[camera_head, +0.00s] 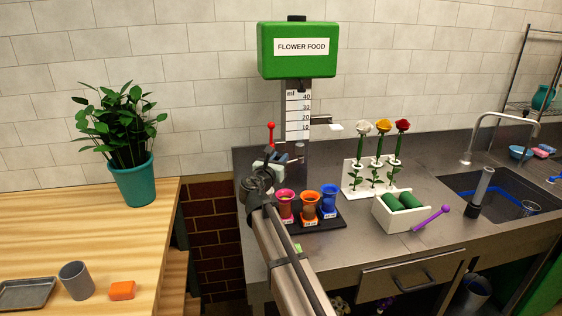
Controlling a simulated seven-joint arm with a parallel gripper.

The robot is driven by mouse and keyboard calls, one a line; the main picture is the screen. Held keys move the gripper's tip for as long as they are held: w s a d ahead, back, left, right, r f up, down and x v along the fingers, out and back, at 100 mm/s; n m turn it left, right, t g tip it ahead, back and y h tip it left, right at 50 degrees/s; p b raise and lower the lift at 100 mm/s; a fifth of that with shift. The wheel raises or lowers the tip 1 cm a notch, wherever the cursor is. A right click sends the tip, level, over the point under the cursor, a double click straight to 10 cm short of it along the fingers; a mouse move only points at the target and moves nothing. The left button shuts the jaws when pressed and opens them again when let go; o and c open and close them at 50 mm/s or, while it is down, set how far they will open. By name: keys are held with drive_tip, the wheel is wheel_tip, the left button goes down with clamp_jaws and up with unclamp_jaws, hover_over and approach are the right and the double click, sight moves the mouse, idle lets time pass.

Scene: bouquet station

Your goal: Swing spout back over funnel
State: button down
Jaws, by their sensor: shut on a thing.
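The green flower food dispenser (297,62) stands against the tiled wall, above a clear column with an ml scale (298,112). A red-knobbed handle (271,131) stands upright left of the column. My gripper (275,160) is at the foot of this handle and appears shut on it; the contact is small and partly hidden by my wrist. A short dark arm with a white end (335,127) sticks out right of the column. I cannot tell whether it is the spout. I cannot make out a funnel; the area around my gripper is partly covered.
Pink (285,203), orange (308,206) and blue (329,199) vases stand on a black tray just right of my arm. A white flower stand (353,178), a white box with green rolls (397,218) and a purple stick (432,218) lie further right, before the sink.

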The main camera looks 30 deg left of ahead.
drive_tip(key=shift+w+a, duration=0.15)
drive_tip(key=shift+a, duration=0.25)
drive_tip(key=c, duration=1.1)
unclamp_jaws()
drive_tip(key=v, duration=1.4)
drive_tip(key=shift+w, duration=0.1)
drive_tip(key=shift+d, duration=0.1)
